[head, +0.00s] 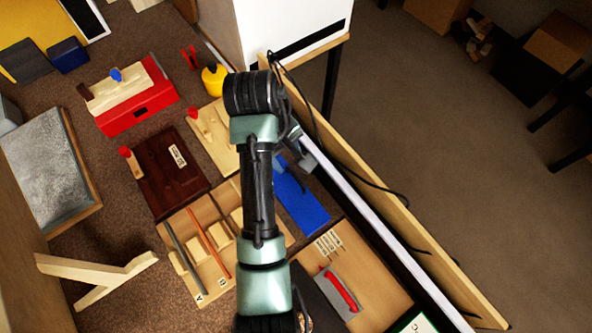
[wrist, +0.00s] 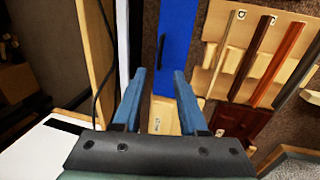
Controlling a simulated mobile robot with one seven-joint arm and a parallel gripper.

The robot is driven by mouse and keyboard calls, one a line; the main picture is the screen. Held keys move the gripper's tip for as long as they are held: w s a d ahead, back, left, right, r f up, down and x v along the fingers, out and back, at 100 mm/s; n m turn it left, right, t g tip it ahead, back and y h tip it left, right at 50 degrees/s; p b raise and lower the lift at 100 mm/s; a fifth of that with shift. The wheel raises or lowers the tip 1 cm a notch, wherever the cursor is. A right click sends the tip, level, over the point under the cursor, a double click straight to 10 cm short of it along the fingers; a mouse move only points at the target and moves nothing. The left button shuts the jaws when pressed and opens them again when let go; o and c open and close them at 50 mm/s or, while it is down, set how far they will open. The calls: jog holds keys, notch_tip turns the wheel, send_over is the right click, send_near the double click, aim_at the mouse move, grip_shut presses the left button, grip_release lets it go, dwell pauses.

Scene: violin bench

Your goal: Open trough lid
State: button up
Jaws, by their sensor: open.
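A long blue panel (head: 302,200), which looks like the trough lid, lies flat along the right side of the bench. It also shows in the wrist view (wrist: 178,38), with a slim dark handle (wrist: 160,54) along it. My gripper (wrist: 160,74) is open and empty. Its two blue fingers point toward the near end of the panel, on either side of the handle's line. I cannot tell the height gap. In the head view my arm hides part of the panel's left side, and the gripper is mostly hidden behind the arm.
A wooden rack (head: 205,270) with several strips lies left of the panel. A dark red board (head: 165,185) and a red box (head: 140,113) stand farther left. A wooden rail (head: 400,215) with a black cable borders the right. A white box (head: 290,35) stands at the back.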

aim_at(297, 179)
jog(key=f, duration=0.3)
jog(key=w+d+f, duration=0.1)
jog(key=f, duration=0.7)
jog(key=shift+w+d+b, duration=0.15)
jog(key=shift+d+b, duration=0.15)
jog(key=shift+d, duration=0.05)
jog(key=shift+c, duration=0.3)
grip_shut()
dwell(0.5)
